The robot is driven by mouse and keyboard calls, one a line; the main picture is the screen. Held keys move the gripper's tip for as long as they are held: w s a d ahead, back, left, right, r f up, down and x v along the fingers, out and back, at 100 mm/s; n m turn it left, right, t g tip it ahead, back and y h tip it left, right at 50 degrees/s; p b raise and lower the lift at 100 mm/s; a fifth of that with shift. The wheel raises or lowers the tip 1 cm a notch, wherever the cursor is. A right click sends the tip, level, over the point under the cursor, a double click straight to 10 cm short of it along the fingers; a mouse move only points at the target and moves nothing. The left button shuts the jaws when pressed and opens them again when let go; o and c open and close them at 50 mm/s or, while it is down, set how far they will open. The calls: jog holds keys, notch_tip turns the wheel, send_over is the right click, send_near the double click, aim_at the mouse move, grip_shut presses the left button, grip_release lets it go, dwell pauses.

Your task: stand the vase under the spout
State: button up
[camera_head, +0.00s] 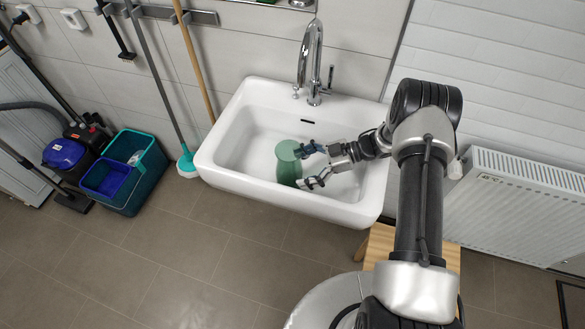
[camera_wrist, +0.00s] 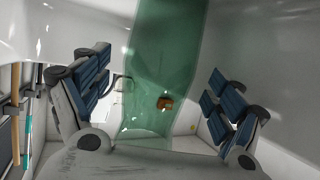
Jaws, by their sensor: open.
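The green translucent vase (camera_head: 286,162) stands in the white sink's basin, in front of the tap and a little to its left; it looks upright. My gripper (camera_head: 305,168) reaches in from the right, open, with one finger behind the vase and one in front. In the wrist view the vase (camera_wrist: 160,60) lies between the two spread blue-padded fingers (camera_wrist: 160,95), with space on both sides. The chrome spout (camera_head: 302,72) curves up at the sink's back edge and hangs over the basin's rear.
The sink's (camera_head: 213,160) raised rim surrounds the basin; its left part is free. A lever (camera_head: 330,78) stands right of the spout. A wooden stool (camera_head: 448,258) is below my arm. A teal bucket (camera_head: 150,170) and a radiator (camera_head: 510,205) stand to the sides.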

jog(key=w+d+r+m+t+h, duration=0.2)
jog(key=w+d+r+t, duration=0.15)
jog(key=w+r, duration=0.4)
jog(key=w+d+r+m+t+h, duration=0.1)
jog(key=w+d+r+t+h, duration=0.25)
jog(key=w+r, duration=0.45)
jog(key=s+d+r+m+t+h, duration=0.1)
jog(key=d+r+m+t+h, duration=0.15)
jog(key=r, duration=0.65)
jog(key=s+d+r+m+t+h, duration=0.1)
jog(key=d+r+m+t+h, duration=0.2)
jog(key=r, duration=0.7)
jog(key=s+d+r+m+g+h, duration=0.1)
jog(key=s+r+m+g+h, duration=0.15)
jog(key=s, duration=0.65)
jog(key=s+d+r+m+g+h, duration=0.1)
jog(key=s+d+r+m+h, duration=0.2)
jog(key=s, duration=0.7)
jog(key=s+a+f+m+g+y, duration=0.1)
jog(key=s+a+f, duration=0.1)
jog(key=s, duration=0.5)
jog(key=s+a+f+m+g+y, duration=0.1)
jog(key=s+a, duration=0.3)
jog(key=s, duration=0.4)
jog(key=s+a+f+m+g+y, duration=0.1)
jog(key=s+a+f+m+g, duration=0.1)
jog(key=s, duration=0.5)
jog(key=shift+s+a+f, duration=0.15)
jog(key=shift+a+f, duration=0.4)
jog(key=shift+a, duration=0.15)
